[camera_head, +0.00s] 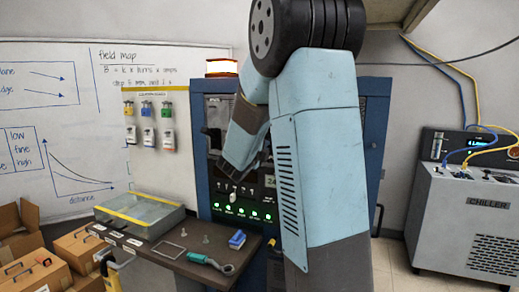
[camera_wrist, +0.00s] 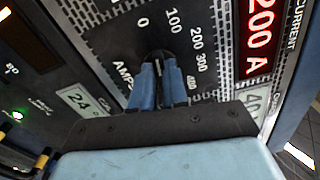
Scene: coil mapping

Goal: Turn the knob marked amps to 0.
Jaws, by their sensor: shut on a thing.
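The amps knob (camera_wrist: 157,55) is a dark knob in the wrist view, on a dark dial with 0, 100, 200, 300 and 400 printed around it. The word AMPS (camera_wrist: 123,75) is printed beside it, partly hidden. My gripper (camera_wrist: 158,70) is shut on the knob, with one blue finger on each side. The knob's pointer is hidden or too dark to read. A red display (camera_wrist: 262,35) reads 200 A. In the head view my arm covers much of the blue power cabinet (camera_head: 203,180), and the knob cannot be made out.
A brown bench (camera_head: 170,255) with a glass-topped tray (camera_head: 140,213) and small tools stands at the front left. A chiller (camera_head: 470,215) stands at the right.

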